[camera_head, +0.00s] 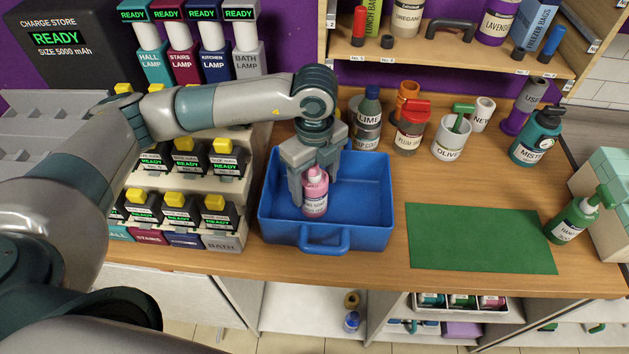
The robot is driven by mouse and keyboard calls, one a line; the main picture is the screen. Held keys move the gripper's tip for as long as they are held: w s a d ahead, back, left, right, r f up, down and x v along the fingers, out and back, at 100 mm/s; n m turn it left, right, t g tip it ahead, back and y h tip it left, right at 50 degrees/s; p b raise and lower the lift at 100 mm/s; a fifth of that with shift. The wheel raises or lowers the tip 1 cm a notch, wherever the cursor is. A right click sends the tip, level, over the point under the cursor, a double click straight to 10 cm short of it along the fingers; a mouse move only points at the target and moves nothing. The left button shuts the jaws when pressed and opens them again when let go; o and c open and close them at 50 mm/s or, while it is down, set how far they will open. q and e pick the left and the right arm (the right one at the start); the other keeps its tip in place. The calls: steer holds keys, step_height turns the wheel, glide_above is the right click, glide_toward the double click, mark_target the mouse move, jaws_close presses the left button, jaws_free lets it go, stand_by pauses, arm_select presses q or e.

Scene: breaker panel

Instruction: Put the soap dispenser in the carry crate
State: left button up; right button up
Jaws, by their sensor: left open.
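The blue carry crate (375,235) sits on the wooden counter, with its handle toward the front. A pink bottle (315,200) stands upright inside it; its label is only partly readable. My left gripper (314,185) is open over the crate, with its fingers on either side of the pink bottle's top. A green pump bottle (574,220), its label seeming to begin "HAND", looks like the soap dispenser. It stands at the right, beside the green mat's right edge and away from the gripper. My right gripper is not in view.
The green mat (480,238) is bare. Behind it stand an olive jar (451,138), a red-topped jar (411,130) and a teal mister (537,137). Charging racks (185,185) stand left of the crate.

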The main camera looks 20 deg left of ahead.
arm_select(q)
steer(key=shift+r+b, duration=0.3)
steer(key=shift+b, duration=0.05)
step_height(320, 180, up, 10)
steer(key=b, duration=0.3)
steer(key=shift+r+b, duration=0.2)
steer(key=shift+b, duration=0.2)
steer(key=shift+r, duration=0.5)
